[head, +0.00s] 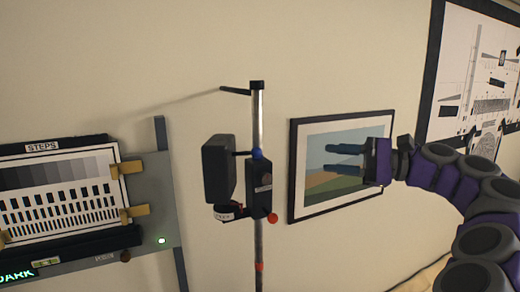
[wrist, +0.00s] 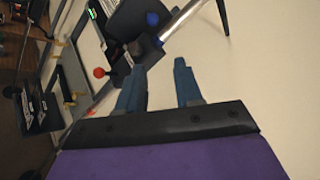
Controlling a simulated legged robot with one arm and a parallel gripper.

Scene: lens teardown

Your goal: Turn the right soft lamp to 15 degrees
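The soft lamp, a dark box-shaped head (head: 218,168), is mounted on an upright silver pole (head: 258,120) left of centre in the head view. A black block (head: 261,186) with a blue knob (head: 257,154) and an orange-red knob (head: 272,218) sits on the pole beside it. My gripper (head: 346,160) is to the right of the lamp, apart from it, with its two fingers spread and nothing between them. In the wrist view the open fingers (wrist: 158,82) point toward the pole and the blue knob (wrist: 152,18). The lamp's angle cannot be read.
A framed picture (head: 308,193) hangs on the wall behind my gripper. A test chart panel (head: 60,190) with a grey mount and green light stands at the left. A larger framed drawing (head: 430,100) hangs at the right. Bare wall lies between the pole and the picture.

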